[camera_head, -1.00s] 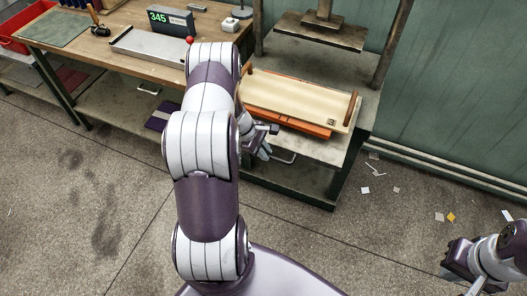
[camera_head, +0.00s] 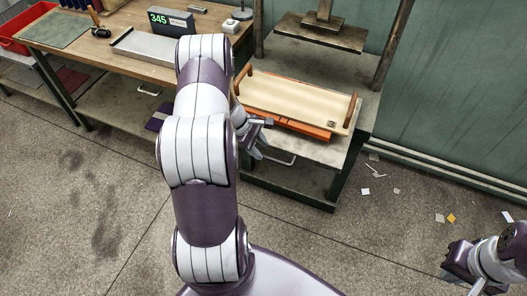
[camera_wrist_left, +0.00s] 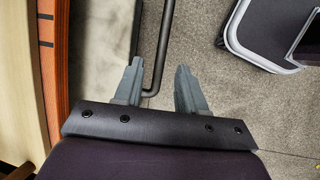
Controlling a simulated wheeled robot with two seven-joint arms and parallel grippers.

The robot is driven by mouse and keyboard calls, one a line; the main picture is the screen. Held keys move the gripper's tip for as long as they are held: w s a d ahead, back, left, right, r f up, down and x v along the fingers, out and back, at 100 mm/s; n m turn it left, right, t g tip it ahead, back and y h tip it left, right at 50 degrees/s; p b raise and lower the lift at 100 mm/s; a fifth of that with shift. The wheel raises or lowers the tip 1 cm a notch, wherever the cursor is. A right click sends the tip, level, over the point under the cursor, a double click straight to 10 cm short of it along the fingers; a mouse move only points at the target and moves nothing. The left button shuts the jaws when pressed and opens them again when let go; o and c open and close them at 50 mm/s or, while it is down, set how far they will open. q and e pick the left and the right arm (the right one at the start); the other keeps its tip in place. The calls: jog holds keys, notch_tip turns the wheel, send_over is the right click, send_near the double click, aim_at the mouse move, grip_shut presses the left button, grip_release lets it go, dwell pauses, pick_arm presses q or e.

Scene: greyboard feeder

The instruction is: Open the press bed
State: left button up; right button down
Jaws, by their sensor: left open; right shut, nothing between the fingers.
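The press bed (camera_head: 320,148) is the grey slab low in the press frame, with a dark bar handle (camera_head: 281,161) on its front edge. The handle also shows in the left wrist view (camera_wrist_left: 166,35), where its bend lies between the fingers; I cannot tell whether they touch it. My left gripper (camera_head: 263,138) is open at the bed's front left, beside the handle. Its fingers show apart in the left wrist view (camera_wrist_left: 160,72). My right gripper (camera_head: 452,278) is shut and empty at the lower right, far from the press. My left arm hides part of the bed's left side.
A cream board with wooden handles (camera_head: 295,100) lies over an orange piece (camera_head: 300,130) on the bed. The upper platen (camera_head: 320,32) hangs above. A workbench (camera_head: 85,45) with a 345 display (camera_head: 171,21) stands left. Scraps (camera_head: 440,218) litter the floor at right.

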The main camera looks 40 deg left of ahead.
pick_arm(q)
jog(key=v, duration=0.9)
